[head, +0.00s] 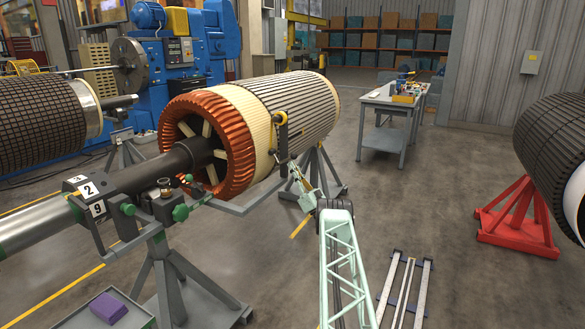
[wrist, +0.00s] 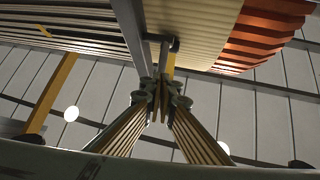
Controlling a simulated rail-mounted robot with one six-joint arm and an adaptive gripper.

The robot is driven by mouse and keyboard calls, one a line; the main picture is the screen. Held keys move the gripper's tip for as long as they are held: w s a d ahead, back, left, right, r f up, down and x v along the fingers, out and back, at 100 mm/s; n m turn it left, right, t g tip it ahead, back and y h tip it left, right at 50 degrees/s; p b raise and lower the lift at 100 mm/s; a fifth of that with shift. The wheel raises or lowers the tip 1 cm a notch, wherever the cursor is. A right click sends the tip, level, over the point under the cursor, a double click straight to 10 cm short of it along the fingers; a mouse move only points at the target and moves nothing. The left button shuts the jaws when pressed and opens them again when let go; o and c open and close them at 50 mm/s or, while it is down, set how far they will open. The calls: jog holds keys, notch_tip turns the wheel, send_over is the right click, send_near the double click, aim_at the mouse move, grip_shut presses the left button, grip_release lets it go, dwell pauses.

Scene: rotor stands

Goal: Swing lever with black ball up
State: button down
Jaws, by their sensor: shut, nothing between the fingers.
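A large rotor (head: 285,98) with copper end windings lies across the stands. At its near side stands a yellow and black lever-like piece (head: 281,122) with a dark rounded part; I cannot tell for sure which part is the black ball. My gripper (head: 294,172) is at the end of my pale green arm, just below that piece. In the wrist view my gripper (wrist: 161,92) has its fingertips together and empty. A yellow bar (wrist: 168,66) with a dark end shows just beyond the tips, under the rotor (wrist: 195,25). Whether the tips touch it is unclear.
A grey stand with green knobs (head: 180,212) carries the rotor shaft (head: 160,168) at the left. A red stand (head: 518,220) holds another rotor at the right. A workbench (head: 390,115) stands behind. Metal rails (head: 408,290) lie on the floor, which is otherwise clear there.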

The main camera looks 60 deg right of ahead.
jog(key=w+f+v, duration=0.1)
jog(key=v, duration=1.2)
jog(key=shift+w+f, duration=0.2)
jog(key=shift+w, duration=0.05)
